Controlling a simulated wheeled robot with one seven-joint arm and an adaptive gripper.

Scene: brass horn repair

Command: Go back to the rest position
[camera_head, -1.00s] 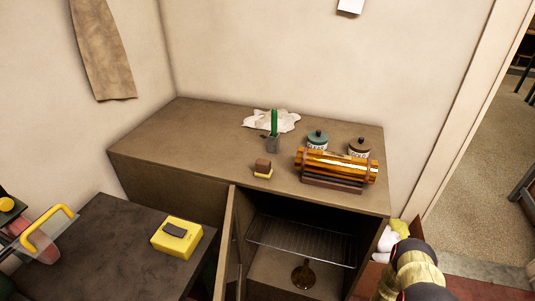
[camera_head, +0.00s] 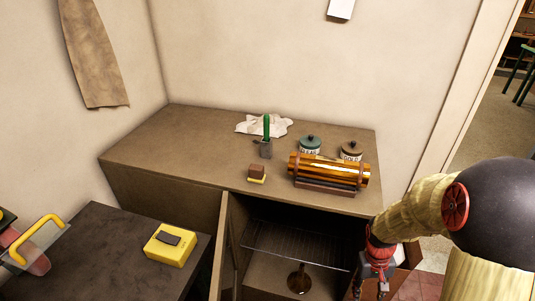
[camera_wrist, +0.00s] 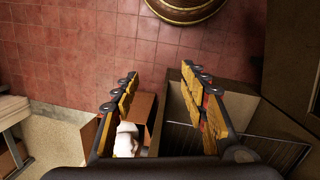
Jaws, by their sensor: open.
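My gripper (camera_wrist: 157,90) is open, with its two wooden-padded fingers spread apart and nothing between their tips in the wrist view. In the head view my gripper (camera_head: 370,284) hangs at the lower right, pointing down, in front of the open cabinet (camera_head: 130,182). My arm, wrapped in pale yellow, bends down to it from the right edge. The wrist view looks down past the fingers at the red tiled floor and the cabinet's open compartment with its wire rack (camera_wrist: 272,146).
The cabinet door (camera_head: 228,250) hangs open. A dark table holds a yellow box (camera_head: 170,246).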

